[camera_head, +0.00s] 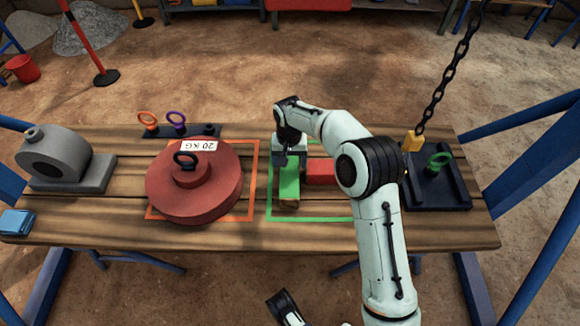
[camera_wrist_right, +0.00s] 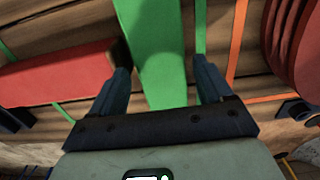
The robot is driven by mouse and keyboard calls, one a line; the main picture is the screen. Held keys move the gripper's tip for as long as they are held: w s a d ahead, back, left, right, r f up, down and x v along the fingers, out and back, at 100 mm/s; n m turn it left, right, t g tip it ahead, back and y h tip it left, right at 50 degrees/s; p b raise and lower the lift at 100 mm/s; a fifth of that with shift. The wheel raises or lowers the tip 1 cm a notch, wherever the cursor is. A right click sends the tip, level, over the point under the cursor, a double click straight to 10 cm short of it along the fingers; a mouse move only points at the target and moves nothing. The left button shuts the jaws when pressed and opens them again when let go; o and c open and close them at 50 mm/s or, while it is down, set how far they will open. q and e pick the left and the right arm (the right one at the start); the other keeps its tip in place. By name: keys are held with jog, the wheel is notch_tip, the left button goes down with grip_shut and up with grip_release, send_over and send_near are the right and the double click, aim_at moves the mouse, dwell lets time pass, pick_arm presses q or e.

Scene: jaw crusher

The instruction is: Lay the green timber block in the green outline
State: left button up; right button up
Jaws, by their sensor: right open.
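The green timber block (camera_head: 289,188) is within the left part of the green outline (camera_head: 268,200), its long side pointing toward me and its brown end facing me. Whether it rests flat on the table I cannot tell. A red block (camera_head: 320,172) is to its right, also inside the outline. My right gripper (camera_head: 289,158) is over the block's far part. In the right wrist view the open fingers (camera_wrist_right: 164,85) stand on either side of the green block (camera_wrist_right: 155,40), with gaps showing. My arm hides the outline's right side.
A red 20 KG weight (camera_head: 195,200) stands in an orange outline (camera_head: 254,185) to the left. A grey housing (camera_head: 65,165) and a blue box (camera_head: 17,222) are farther left. A chain (camera_head: 450,80) hangs at the right above a dark tray (camera_head: 455,195).

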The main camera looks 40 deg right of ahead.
aim_at(289, 167)
notch_tip(289, 167, up, 4)
jog(key=shift+r+p, duration=0.1)
jog(key=shift+p, duration=0.3)
notch_tip(289, 167, up, 2)
jog(key=shift+r+p, duration=0.1)
jog(key=shift+p, duration=0.2)
pick_arm(q)
jog(key=r, duration=0.1)
jog(key=d+r, duration=0.1)
jog(key=shift+w+r, duration=0.2)
jog(key=shift+r, duration=0.15)
pick_arm(e)
jog(key=shift+r, duration=0.35)
